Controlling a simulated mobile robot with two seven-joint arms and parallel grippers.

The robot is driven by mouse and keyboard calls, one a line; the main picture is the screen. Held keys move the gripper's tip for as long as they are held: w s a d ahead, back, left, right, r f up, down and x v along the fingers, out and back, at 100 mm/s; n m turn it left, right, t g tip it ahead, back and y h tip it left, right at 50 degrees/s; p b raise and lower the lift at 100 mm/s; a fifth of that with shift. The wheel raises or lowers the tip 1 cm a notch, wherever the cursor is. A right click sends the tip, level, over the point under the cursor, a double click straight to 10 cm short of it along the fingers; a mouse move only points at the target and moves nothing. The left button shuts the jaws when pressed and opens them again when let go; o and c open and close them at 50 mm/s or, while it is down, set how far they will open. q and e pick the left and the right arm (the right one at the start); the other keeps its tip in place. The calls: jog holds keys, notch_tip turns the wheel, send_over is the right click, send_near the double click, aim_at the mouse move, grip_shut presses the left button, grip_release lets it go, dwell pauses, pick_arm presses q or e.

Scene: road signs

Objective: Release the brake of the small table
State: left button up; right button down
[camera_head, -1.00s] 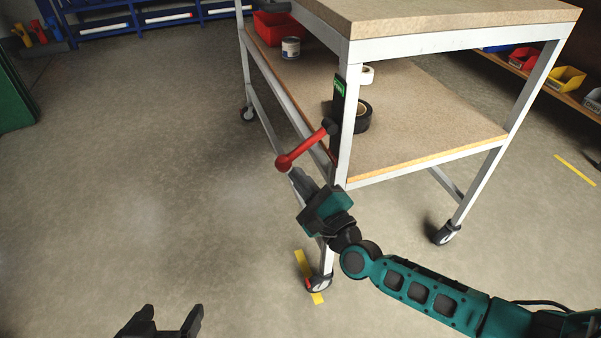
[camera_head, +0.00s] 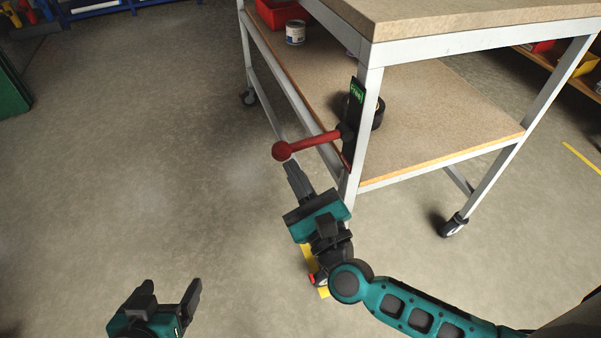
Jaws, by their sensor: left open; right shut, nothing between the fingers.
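The small table (camera_head: 445,53) has a light wooden top on a pale metal frame. Its red brake lever (camera_head: 315,143) with a round knob sticks out left from a black plate (camera_head: 353,122) on the near leg, sloping slightly down towards the knob. A green label (camera_head: 357,92) sits at the plate's top. My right gripper (camera_head: 291,169) is shut and empty, its tips just below the lever near the knob; I cannot tell whether they touch. My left gripper (camera_head: 168,288) is open and empty over the floor at the lower left. The near wheel is mostly hidden behind my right gripper.
The lower shelf (camera_head: 440,125) holds a tin (camera_head: 295,32), a red bin (camera_head: 277,14) and a black roll (camera_head: 378,113). Another wheel (camera_head: 453,226) stands at the right. Floor to the left is clear. A shelf with bins is at the far right.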

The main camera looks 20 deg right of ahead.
aim_at(295, 148)
notch_tip(295, 148, up, 6)
jog(key=m+h, duration=0.1)
jog(key=m, duration=0.2)
jog(key=m+h, duration=0.1)
jog(key=m, duration=0.2)
jog(key=shift+r+t+h, duration=0.2)
jog(key=shift+t+h, duration=0.1)
jog(key=m, duration=0.1)
jog(key=m+h, duration=0.1)
jog(key=m, duration=0.1)
jog(key=shift+w+d+r, duration=0.1)
jog(key=shift+w+r, duration=0.05)
jog(key=shift+r, duration=0.25)
jog(key=shift+d+r+m+h, duration=0.1)
jog(key=shift+r+m+h, duration=0.1)
jog(key=shift+m+h, duration=0.35)
jog(key=shift+d+r, duration=0.1)
